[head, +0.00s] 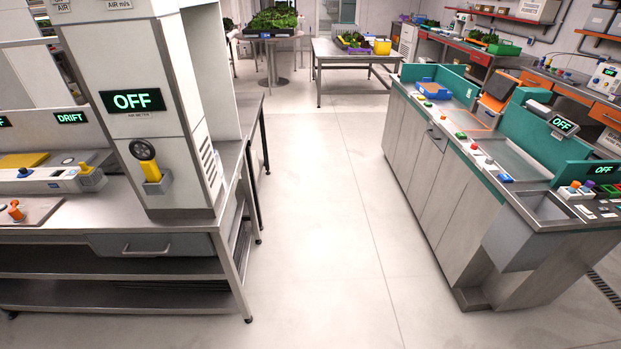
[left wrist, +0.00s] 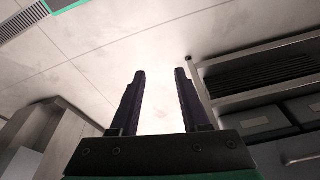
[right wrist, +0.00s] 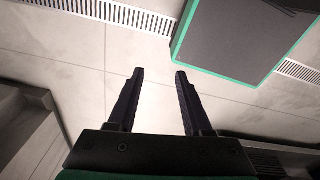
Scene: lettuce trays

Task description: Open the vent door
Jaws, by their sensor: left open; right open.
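I cannot pick out a vent door for certain in any view. In the head view a tall white cabinet (head: 140,62) stands on the left bench, with a green "OFF" display and dark louvre slots (head: 209,165) low on its right side. A yellow-handled air meter (head: 147,163) sits in a holder on its front. My left gripper (left wrist: 160,75) is open and empty in the left wrist view, above pale floor. My right gripper (right wrist: 160,74) is open and empty in the right wrist view, also above floor. Neither gripper shows in the head view.
A steel bench (head: 110,238) with shelves and a drawer stands on the left. A grey counter with teal panels (head: 437,150) stands on the right. A wide clear floor aisle (head: 320,220) runs between them to a table (head: 352,56) with greens and a yellow bin.

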